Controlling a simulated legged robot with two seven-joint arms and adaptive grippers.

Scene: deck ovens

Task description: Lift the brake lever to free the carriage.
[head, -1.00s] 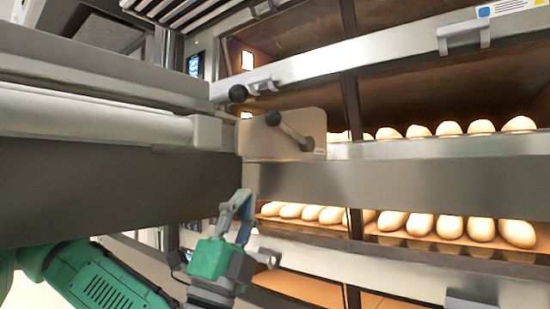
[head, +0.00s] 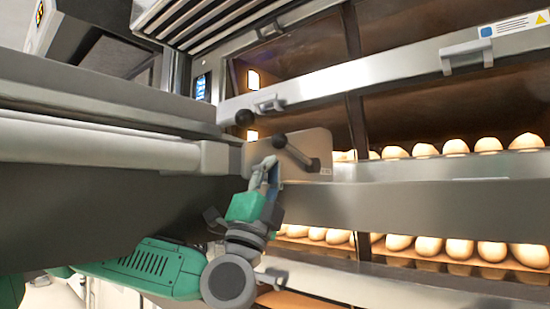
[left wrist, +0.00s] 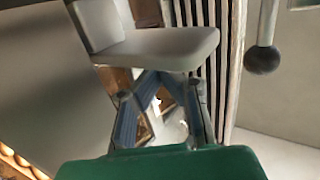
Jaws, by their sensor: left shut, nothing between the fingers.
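The brake lever (head: 297,153) is a short grey bar with dark ends, slanting down to the right on a pale grey plate (head: 318,145) at the carriage's end. My left gripper (head: 267,165) is shut and empty, tips up, just below and left of the lever at the plate's lower left. I cannot tell whether it touches the plate. In the left wrist view the closed blue-grey fingers (left wrist: 160,85) point at a pale plate edge (left wrist: 165,48). A dark ball on a rod (left wrist: 262,60) hangs at right there. My right gripper is not in view.
A dark ball knob (head: 244,117) sits above left of the plate. The carriage's pale roller (head: 100,142) and grey side fill the left. Deck ovens with loaves (head: 455,147) and metal door bars (head: 390,70) stand at right and behind.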

